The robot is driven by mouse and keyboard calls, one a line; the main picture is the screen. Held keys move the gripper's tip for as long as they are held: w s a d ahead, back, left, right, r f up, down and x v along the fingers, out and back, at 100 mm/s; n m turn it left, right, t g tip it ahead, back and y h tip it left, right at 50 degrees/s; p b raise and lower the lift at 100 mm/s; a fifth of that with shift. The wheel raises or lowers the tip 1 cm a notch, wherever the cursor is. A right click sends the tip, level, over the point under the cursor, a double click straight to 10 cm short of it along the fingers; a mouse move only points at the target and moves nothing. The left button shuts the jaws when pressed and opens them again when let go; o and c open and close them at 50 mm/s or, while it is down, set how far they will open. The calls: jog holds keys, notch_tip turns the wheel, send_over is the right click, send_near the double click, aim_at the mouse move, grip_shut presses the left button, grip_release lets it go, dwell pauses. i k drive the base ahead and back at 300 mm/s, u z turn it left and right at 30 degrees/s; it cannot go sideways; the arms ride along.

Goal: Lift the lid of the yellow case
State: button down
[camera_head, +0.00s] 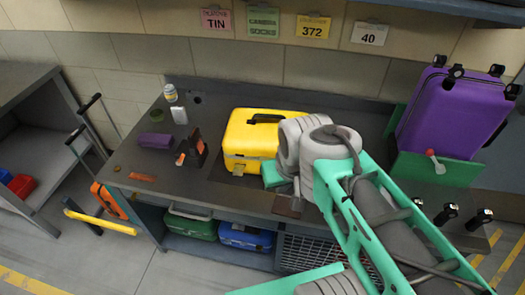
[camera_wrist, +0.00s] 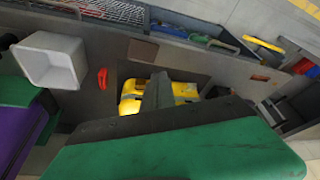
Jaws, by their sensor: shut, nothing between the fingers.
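The yellow case (camera_head: 242,140) stands on the dark bench with its lid down. A black handle (camera_head: 268,118) lies on top, and small latches show on the front. My grey wrist and arm cover the case's right side in the head view. In the wrist view the yellow case (camera_wrist: 131,103) shows beyond my gripper (camera_wrist: 160,78), whose dark fingers are shut and empty and hide the middle of the case. I cannot tell whether the fingers touch it. In the head view my fingertips are not clearly seen.
A purple suitcase (camera_head: 447,112) stands at the right on a green support. A purple box (camera_head: 155,140), a black and orange item (camera_head: 193,150) and a small jar (camera_head: 170,92) are left of the case. A white bin (camera_wrist: 48,62) and a red object (camera_wrist: 102,79) show in the wrist view.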

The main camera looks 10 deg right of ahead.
aim_at(250, 132)
jog(key=u, duration=0.55)
jog(key=k, duration=1.3)
jog(key=u, duration=0.7)
jog(key=i, duration=1.15)
jog(key=u, duration=0.55)
